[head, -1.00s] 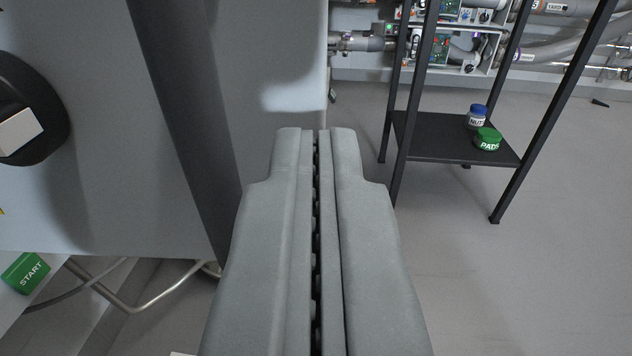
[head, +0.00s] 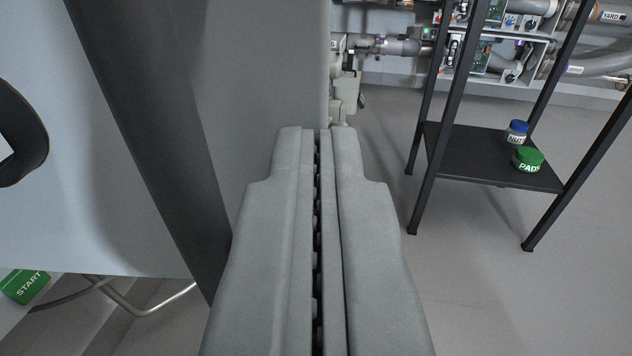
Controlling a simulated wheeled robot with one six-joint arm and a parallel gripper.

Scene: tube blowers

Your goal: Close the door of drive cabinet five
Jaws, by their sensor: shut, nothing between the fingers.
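A large pale grey cabinet panel (head: 120,215) fills the left of the view, with a black round handle (head: 22,135) cut off by the left edge. A dark upright strip (head: 150,140) runs along its right side, and another grey panel (head: 262,75) stands beyond it. I cannot tell which of these surfaces is the door, and no cabinet number shows. My gripper (head: 318,135) is shut and empty, pointing forward just right of the strip. Its fingertips overlap the far panel's right edge in the picture; I cannot tell whether they touch anything.
A black rack (head: 470,155) at right holds a blue-lidded NUTS jar (head: 517,132) and a green PADS jar (head: 528,160). Pipes and valve gear (head: 385,45) line the back wall. A green START box (head: 25,285) sits lower left.

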